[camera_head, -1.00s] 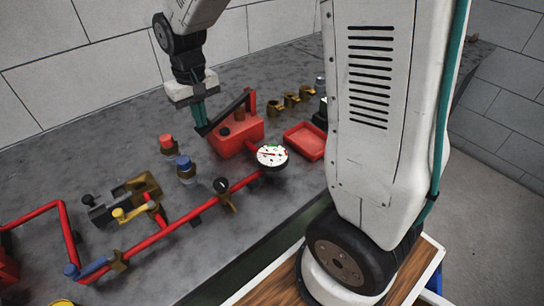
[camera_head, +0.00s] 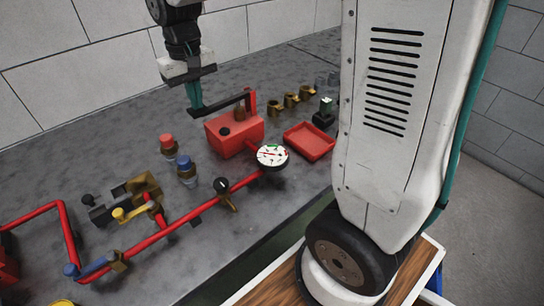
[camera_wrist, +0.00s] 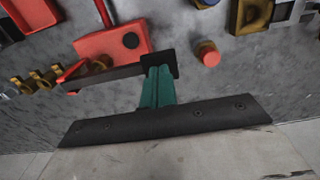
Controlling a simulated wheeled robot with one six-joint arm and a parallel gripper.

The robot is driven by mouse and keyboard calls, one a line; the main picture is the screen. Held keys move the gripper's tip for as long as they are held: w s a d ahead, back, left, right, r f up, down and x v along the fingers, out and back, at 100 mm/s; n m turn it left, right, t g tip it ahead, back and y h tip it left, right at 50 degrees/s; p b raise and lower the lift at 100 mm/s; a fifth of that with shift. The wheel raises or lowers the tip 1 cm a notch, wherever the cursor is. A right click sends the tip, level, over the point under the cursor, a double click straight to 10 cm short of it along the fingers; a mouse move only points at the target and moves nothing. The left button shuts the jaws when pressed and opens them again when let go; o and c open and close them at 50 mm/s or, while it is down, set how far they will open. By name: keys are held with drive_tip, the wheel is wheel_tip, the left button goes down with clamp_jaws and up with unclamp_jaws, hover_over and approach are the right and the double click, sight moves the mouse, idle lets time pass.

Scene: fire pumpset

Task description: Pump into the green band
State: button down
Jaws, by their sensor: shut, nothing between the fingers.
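The red pump box (camera_head: 234,132) stands on the grey bench, with a dark lever (camera_head: 222,103) reaching left from its upright post. It also shows upper left in the wrist view (camera_wrist: 112,43). My gripper (camera_head: 196,107) has teal fingers, shut with nothing between them, pointing down at the lever's free end. In the wrist view my gripper (camera_wrist: 158,75) overlaps the dark end block of the lever (camera_wrist: 110,77); contact is hard to judge. The round white gauge (camera_head: 272,155) has green and red marks on its dial; the needle's exact reading is too small to tell.
A red tray (camera_head: 309,141) lies right of the pump. Brass fittings (camera_head: 291,99) stand behind it. A red-capped post (camera_head: 167,143) and a blue-capped one (camera_head: 185,168) stand left. Red piping (camera_head: 190,215) with valves runs along the front. The bench behind the posts is clear.

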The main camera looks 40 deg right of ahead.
idle(0.5)
idle(1.9)
idle(0.5)
drive_tip(key=shift+f, duration=2.8)
drive_tip(key=shift+r, duration=2.9)
drive_tip(key=shift+r, duration=2.9)
